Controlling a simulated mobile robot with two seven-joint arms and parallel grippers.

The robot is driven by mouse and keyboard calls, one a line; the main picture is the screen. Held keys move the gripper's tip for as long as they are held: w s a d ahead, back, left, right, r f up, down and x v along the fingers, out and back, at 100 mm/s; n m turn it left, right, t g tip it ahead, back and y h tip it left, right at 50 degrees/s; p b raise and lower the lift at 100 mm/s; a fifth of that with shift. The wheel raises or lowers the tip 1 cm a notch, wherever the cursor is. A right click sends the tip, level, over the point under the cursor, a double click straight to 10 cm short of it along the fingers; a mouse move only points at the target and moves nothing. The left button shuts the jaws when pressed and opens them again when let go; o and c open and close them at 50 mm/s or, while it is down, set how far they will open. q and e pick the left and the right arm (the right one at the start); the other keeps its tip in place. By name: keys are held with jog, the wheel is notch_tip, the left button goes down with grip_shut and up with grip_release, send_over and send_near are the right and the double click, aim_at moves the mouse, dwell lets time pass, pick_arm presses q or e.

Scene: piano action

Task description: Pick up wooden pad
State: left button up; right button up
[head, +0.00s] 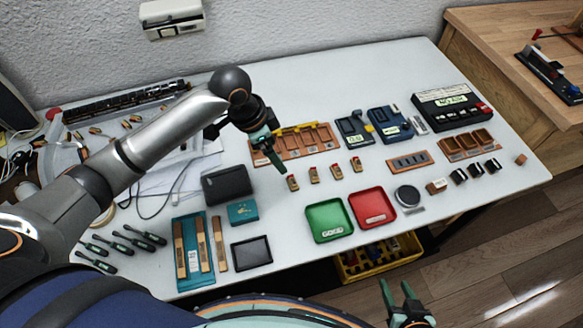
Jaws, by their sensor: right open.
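No single thing is plainly the wooden pad. Candidates are a small brown wooden block (437,186) beside a round dark disc, and another wooden block (520,159) near the table's right edge. Several small wooden pieces with red tops (314,175) stand in a row mid-table. My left gripper (275,158) hangs over the table, by the left end of that row, fingers pointing down; its finger gap is not clear. My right gripper (399,290) is open and empty, low in the picture, in front of the table's front edge and away from all the wooden pieces.
A green tray (328,238) and a red tray (391,222) lie at the front middle. A teal tray (178,283) with wooden sticks lies left. A wooden compartment tray (320,151) is behind the row. A yellow crate (347,273) sits below the table edge. Bare tabletop (500,195) shows right.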

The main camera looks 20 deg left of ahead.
pick_arm(q)
send_over(292, 180)
jog(key=a, duration=0.2)
jog(key=f, duration=0.6)
jog(key=shift+s+b, duration=0.3)
jog(key=shift+s, duration=0.05)
jog(key=x, duration=0.5)
jog(key=shift+s+d+f, duration=0.2)
jog(key=shift+d+f, duration=0.05)
jog(key=shift+f, duration=0.15)
jog(key=c, duration=1.4)
pick_arm(e)
jog(key=shift+s+f, duration=0.25)
jog(key=shift+f, duration=0.35)
pick_arm(q)
jog(key=shift+r, duration=0.1)
